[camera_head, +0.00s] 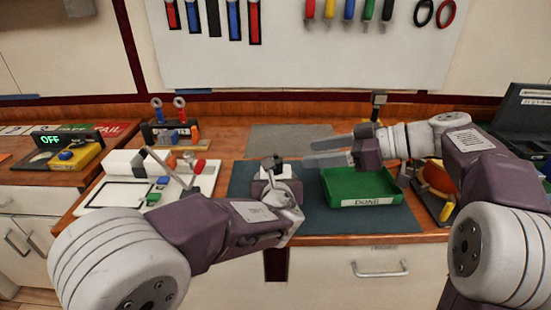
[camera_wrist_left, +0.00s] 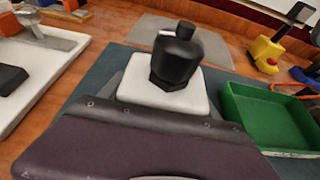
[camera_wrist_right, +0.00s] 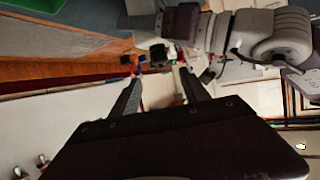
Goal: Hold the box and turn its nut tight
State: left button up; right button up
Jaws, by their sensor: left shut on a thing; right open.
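The box (camera_wrist_left: 165,97) is small and white, with a black nut (camera_wrist_left: 177,55) standing upright on its top in the left wrist view. In the head view the white box (camera_head: 282,172) and dark nut (camera_head: 271,162) are above the dark mat (camera_head: 335,217). My left gripper (camera_head: 274,187) is shut on the box, and its dark body covers the box's near side. My right gripper (camera_head: 328,151) is open and empty, with its fingers pointing left, to the right of the nut and apart from it. Its two separated fingers show in the right wrist view (camera_wrist_right: 160,84).
A green tray labelled DONE (camera_head: 367,202) stands on the mat, right of the box. A white fixture with a lever (camera_head: 118,193) is at the left. A grey mat (camera_head: 290,139) lies bare behind. A dark case (camera_head: 523,120) stands at far right.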

aim_at(278, 158)
jog(key=x, duration=1.1)
